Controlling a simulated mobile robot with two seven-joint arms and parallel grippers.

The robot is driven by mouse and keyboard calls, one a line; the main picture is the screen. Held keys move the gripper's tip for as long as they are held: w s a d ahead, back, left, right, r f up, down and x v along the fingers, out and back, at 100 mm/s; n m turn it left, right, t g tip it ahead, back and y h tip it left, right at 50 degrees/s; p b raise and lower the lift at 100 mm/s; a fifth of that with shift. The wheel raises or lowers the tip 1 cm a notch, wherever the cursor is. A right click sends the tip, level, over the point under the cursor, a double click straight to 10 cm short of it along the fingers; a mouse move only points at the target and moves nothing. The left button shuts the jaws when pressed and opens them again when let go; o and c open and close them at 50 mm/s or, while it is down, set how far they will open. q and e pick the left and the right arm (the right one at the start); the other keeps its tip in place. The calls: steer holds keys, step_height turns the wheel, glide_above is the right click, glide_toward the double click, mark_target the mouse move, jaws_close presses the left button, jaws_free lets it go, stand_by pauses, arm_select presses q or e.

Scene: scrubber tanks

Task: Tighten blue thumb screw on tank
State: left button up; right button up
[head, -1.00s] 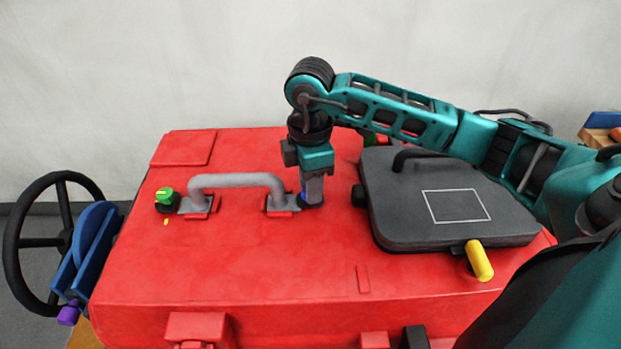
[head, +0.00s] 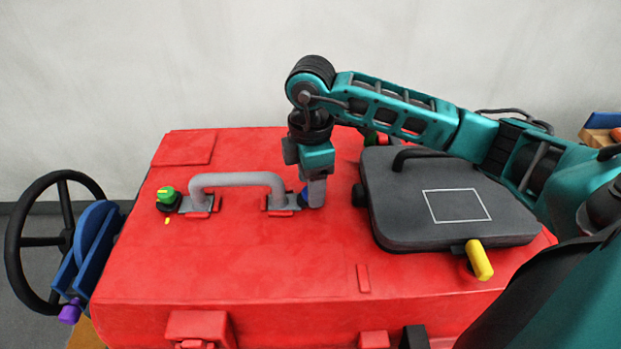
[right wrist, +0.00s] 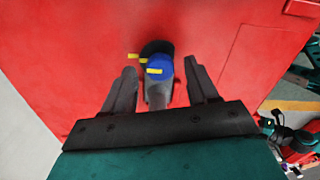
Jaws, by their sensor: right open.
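The red tank (head: 230,265) fills the middle of the head view. The blue thumb screw (head: 303,197) stands on its top at the right foot of the grey handle (head: 237,180), mostly hidden behind my right gripper (head: 314,193). In the right wrist view, the blue screw (right wrist: 158,66) has yellow marks and a black base. It lies between the two spread fingertips of my right gripper (right wrist: 160,69), with a visible gap on either side. The gripper is open, holds nothing and points down. My left gripper is not in view.
A green knob (head: 166,195) stands at the handle's left foot. A dark grey lid (head: 405,222) with a yellow lever (head: 479,260) lies to the right. A black handwheel (head: 15,245) is at far left. The tank's front top is mostly clear.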

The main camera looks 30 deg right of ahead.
step_height(320, 180, up, 13)
steer(key=p, duration=0.1)
steer(key=shift+p, duration=0.4)
steer(key=shift+f, duration=0.1)
stand_by(0.3)
